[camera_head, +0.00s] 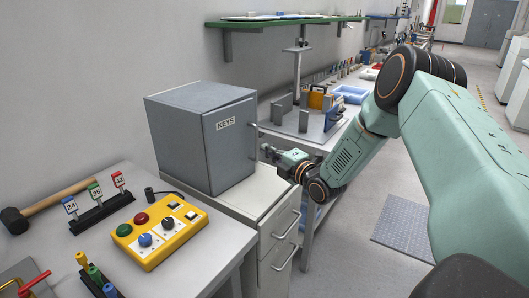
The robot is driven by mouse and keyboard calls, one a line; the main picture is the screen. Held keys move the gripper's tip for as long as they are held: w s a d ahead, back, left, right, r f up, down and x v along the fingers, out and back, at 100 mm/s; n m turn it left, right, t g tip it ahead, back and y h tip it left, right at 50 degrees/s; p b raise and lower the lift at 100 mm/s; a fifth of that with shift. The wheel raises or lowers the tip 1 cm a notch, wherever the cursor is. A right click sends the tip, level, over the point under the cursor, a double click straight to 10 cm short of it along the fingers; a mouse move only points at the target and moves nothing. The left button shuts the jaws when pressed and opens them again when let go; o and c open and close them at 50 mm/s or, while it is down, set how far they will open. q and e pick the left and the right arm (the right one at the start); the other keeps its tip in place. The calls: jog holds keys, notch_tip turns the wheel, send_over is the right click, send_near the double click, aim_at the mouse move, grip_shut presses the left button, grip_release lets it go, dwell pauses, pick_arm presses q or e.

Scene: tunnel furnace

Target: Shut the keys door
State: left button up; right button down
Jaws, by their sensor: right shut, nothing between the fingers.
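The grey metal keys cabinet (175,140) stands on a light drawer unit in the middle left. Its door (230,155) faces right and bears a KEYS label (226,123), with a small handle near its right edge. The door lies close to the cabinet front; a thin dark line shows along its top edge, and I cannot tell if it is fully shut. My right gripper (268,152) is shut and empty, just right of the door's right edge, below the handle; whether it touches the door is unclear. My left gripper is out of view.
Another bench with a blue tray (350,94) stands behind my right arm. A green shelf (290,20) hangs on the wall. Open floor lies right.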

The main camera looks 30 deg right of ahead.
aim_at(237, 150)
jog(key=shift+w, duration=1.1)
jog(key=shift+w+d+f+b, duration=0.1)
jog(key=shift+w+f+b, duration=0.1)
jog(key=shift+w, duration=0.5)
jog(key=shift+w+d+f+b, duration=0.1)
jog(key=shift+w+f+b, duration=0.1)
jog(key=shift+w, duration=0.45)
jog(key=shift+s+r, duration=0.1)
jog(key=shift+r, duration=0.15)
jog(key=shift+s+f, duration=0.15)
